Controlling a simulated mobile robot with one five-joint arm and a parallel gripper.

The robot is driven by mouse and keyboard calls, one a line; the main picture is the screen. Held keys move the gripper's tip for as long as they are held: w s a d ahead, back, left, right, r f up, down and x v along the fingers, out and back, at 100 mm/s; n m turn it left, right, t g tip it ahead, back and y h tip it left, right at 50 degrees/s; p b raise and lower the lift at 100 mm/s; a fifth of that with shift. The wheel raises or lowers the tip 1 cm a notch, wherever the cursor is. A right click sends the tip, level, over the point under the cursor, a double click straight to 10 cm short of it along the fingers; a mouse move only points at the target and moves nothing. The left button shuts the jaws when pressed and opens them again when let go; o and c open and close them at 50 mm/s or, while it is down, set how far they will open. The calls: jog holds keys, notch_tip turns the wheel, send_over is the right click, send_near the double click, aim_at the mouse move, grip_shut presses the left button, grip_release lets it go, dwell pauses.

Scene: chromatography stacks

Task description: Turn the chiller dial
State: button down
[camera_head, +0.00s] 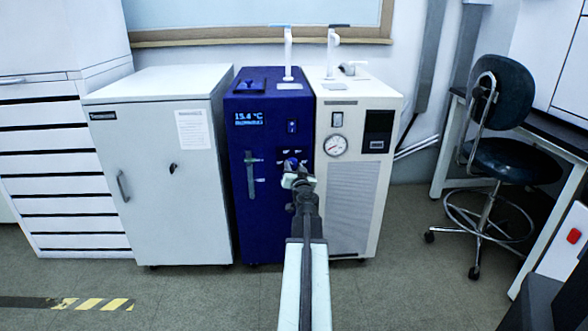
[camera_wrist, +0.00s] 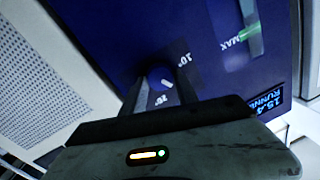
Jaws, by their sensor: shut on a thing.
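The chiller is a dark blue cabinet (camera_head: 265,218) with a lit display (camera_head: 249,118) reading 15.4 °C. Its blue dial (camera_head: 291,162) sits on the front panel, right of the level gauge (camera_head: 251,172). My gripper (camera_head: 294,171) reaches the panel at the dial. In the wrist view the dial (camera_wrist: 160,77) lies between the two dark fingers of my gripper (camera_wrist: 161,90), which are shut on it. A small white mark shows by the dial, with "10°" and "20°" labels around it. The fingers hide part of the dial.
A white unit (camera_head: 352,208) with a pressure gauge (camera_head: 335,145) stands close on the right. A light grey cabinet (camera_head: 160,190) stands on the left. A dark stool (camera_head: 500,155) is at the right, and the floor in front is open.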

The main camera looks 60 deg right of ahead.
jog(key=shift+d+m, duration=0.15)
jog(key=shift+m, duration=0.15)
jog(key=m+b, duration=0.1)
jog(key=m, duration=0.4)
jog(key=shift+f+m+h, duration=0.1)
jog(key=shift+m+h, duration=0.2)
jog(key=shift+h, duration=0.1)
jog(key=m+b, duration=0.1)
jog(key=m, duration=0.4)
jog(key=shift+m+h, duration=0.4)
jog(key=c, duration=0.9)
grip_release()
jog(key=shift+f, duration=0.1)
